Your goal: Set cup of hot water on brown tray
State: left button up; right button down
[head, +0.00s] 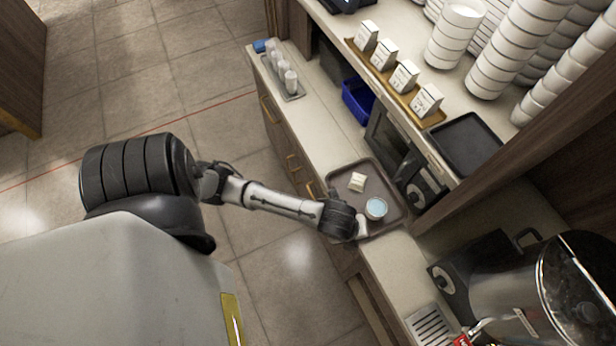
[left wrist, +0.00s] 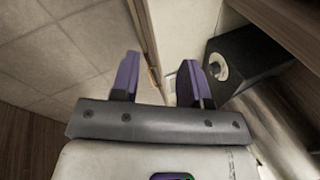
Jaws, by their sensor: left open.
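The cup of hot water (head: 376,208), a small white cup with pale blue liquid, appears to stand upright on the brown tray (head: 345,180), towards its near right part. The tray lies on the counter. My left gripper (head: 361,229) is close beside the cup, at the tray's near edge; its fingers are mostly hidden by the wrist in the head view. In the left wrist view my left gripper (left wrist: 157,77) is open with nothing between its purple fingers. The cup is not visible there. My right gripper is not in view.
A large metal pot (head: 520,300) and a black box (head: 470,270) stand on the right. The shelf above holds stacked white bowls (head: 455,35), a wooden tray of white boxes and a black tray (head: 467,143).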

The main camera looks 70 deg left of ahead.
pick_arm(q)
jog(key=s+a+r+n, duration=0.1)
jog(key=s+r+n, duration=0.1)
jog(key=s+n, duration=0.4)
jog(key=s+a+r+n, duration=0.1)
jog(key=s+n, duration=0.5)
jog(key=n, duration=0.6)
jog(key=shift+s+a+r+g+y, duration=0.25)
jog(key=shift+r+g+y, duration=0.15)
notch_tip(320, 180, up, 6)
jog(key=p, duration=0.6)
jog(key=shift+r, duration=0.2)
